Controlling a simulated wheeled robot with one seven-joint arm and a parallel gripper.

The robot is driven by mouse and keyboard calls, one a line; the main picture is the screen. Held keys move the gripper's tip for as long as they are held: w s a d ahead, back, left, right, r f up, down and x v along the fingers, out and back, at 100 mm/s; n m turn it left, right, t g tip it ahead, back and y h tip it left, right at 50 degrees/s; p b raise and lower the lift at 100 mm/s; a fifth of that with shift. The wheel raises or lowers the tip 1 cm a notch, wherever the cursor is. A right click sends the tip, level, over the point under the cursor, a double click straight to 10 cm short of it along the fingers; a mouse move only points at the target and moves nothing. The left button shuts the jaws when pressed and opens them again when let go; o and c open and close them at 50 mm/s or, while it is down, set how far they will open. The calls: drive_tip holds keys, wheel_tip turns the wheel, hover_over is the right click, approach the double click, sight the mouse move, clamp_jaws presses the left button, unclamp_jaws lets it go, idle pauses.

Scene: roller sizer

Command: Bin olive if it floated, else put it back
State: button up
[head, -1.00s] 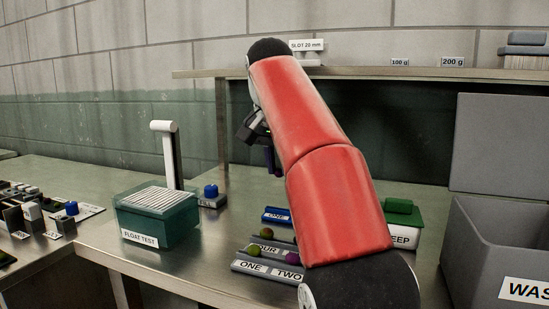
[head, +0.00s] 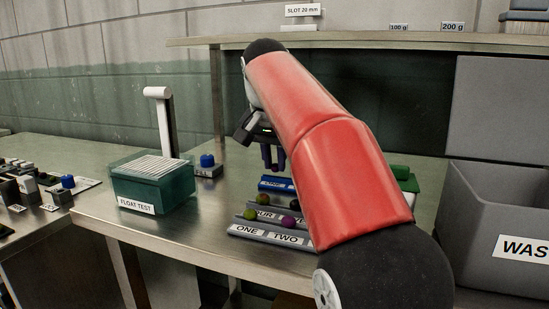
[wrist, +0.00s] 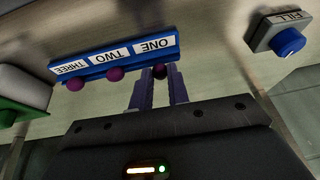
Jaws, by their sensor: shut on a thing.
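My gripper (wrist: 160,88) has its two blue-purple fingers shut on a dark olive (wrist: 160,72), held at the fingertips by the ONE end of a blue tray (wrist: 98,65). I cannot tell whether this olive touches the tray. In the head view my gripper (head: 272,166) is over the blue tray (head: 272,184), beyond the grey racks. The teal float test tank (head: 152,190) stands to the left. The grey waste bin (head: 480,235) is at the right.
Grey numbered racks (head: 268,236) hold green and purple olives in front of the blue tray. A blue FILL button (wrist: 288,42) is beside the tray. A green-lidded tub (head: 403,173) is partly behind my arm. A raised shelf (head: 350,40) runs along the back.

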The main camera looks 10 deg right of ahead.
drive_tip(key=shift+f, duration=0.4)
idle(0.7)
drive_tip(key=o, duration=0.7)
